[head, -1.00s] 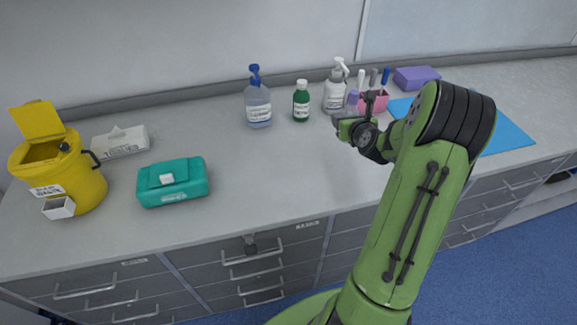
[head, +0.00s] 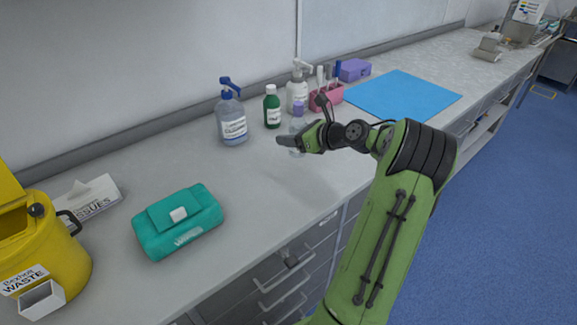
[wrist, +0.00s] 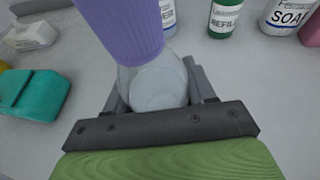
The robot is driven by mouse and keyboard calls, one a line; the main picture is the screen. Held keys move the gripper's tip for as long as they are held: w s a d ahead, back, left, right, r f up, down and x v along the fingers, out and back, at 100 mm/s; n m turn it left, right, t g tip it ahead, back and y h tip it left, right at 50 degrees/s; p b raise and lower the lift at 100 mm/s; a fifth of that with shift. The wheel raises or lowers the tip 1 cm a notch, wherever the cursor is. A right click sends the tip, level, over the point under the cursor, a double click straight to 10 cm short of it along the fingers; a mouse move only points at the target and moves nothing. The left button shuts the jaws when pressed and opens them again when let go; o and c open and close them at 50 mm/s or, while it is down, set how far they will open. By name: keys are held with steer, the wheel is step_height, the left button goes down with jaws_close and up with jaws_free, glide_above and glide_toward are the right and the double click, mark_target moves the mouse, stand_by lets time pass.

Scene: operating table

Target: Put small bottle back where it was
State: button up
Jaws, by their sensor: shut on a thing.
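The small bottle has a purple cap and a clear body. In the wrist view the small bottle (wrist: 125,35) stands between the fingers of my gripper (wrist: 155,85), which is shut on its body. In the head view the small bottle (head: 298,109) shows its purple cap above my gripper (head: 292,143), at the front right of the green bottle. The gripper covers much of its body there. I cannot tell whether its base touches the counter.
Behind stand a blue-pump bottle (head: 232,117), a green refill bottle (head: 271,107), a white soap pump (head: 297,92) and a pink pen holder (head: 326,97). A blue mat (head: 403,94) lies right. A teal wipes pack (head: 178,222) and yellow waste bin (head: 42,255) are left. The counter between is clear.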

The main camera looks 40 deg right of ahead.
mark_target(293, 152)
step_height(293, 152, down, 6)
steer(key=shift+a+f+b, duration=0.1)
steer(key=shift+f+b, duration=0.15)
steer(key=shift+b, duration=0.9)
steer(key=shift+r, duration=0.15)
steer(key=o, duration=1.2)
steer(key=shift+c, duration=0.2)
steer(key=shift+s+r, duration=0.15)
steer(key=shift+s, duration=0.05)
steer(key=p+v, duration=0.3)
steer(key=v, duration=0.8)
steer(key=shift+s, duration=0.25)
